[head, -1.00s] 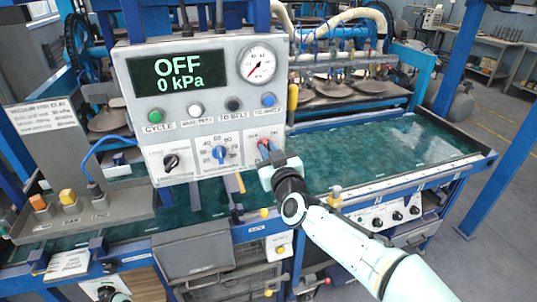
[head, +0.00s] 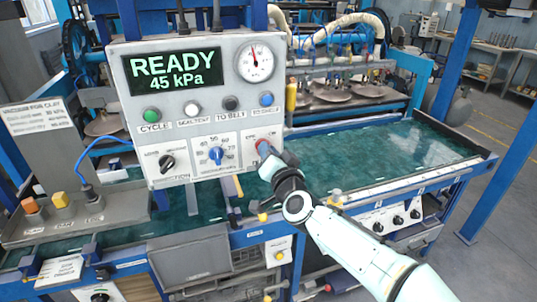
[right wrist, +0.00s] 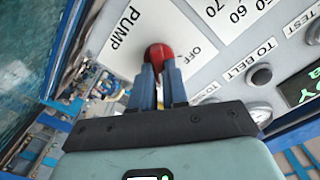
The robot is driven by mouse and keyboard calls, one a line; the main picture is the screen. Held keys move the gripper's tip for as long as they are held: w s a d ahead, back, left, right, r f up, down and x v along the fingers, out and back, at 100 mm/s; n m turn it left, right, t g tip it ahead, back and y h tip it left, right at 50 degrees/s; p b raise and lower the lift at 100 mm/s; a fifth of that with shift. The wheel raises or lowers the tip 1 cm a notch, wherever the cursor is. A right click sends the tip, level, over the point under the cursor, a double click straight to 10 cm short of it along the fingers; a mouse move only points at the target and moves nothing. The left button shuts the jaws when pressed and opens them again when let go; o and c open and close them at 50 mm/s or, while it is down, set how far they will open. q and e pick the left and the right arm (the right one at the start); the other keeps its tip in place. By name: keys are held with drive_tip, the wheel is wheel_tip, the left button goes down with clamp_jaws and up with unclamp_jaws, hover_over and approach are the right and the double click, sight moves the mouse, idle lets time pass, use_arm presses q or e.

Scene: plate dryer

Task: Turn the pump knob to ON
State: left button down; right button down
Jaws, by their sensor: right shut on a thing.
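The red pump knob (head: 262,146) is at the lower right of the white control panel (head: 120,78). In the right wrist view the red knob (right wrist: 158,54) sits between the PUMP and OFF labels. My right gripper (head: 268,157) is shut on it; in the right wrist view its two dark fingertips (right wrist: 159,72) meet the knob and hide part of it. The ON label is not readable. The display (head: 172,71) reads READY and 45 kPa, and the needle of the round gauge (head: 255,63) points nearly straight up. My left gripper is not in view.
A blue knob (head: 216,156) and a black knob (head: 167,163) are left of the pump knob. Green (head: 151,116), white (head: 192,109), black (head: 231,103) and blue (head: 266,99) buttons sit just above. The green belt (head: 400,147) to the right is clear.

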drive_tip(key=shift+m, duration=0.7)
drive_tip(key=c, duration=1.1)
unclamp_jaws()
drive_tip(key=shift+c, duration=0.2)
drive_tip(key=b+v, duration=0.2)
drive_tip(key=v, duration=1.1)
drive_tip(key=shift+s, duration=0.2)
drive_tip(key=shift+d, duration=0.1)
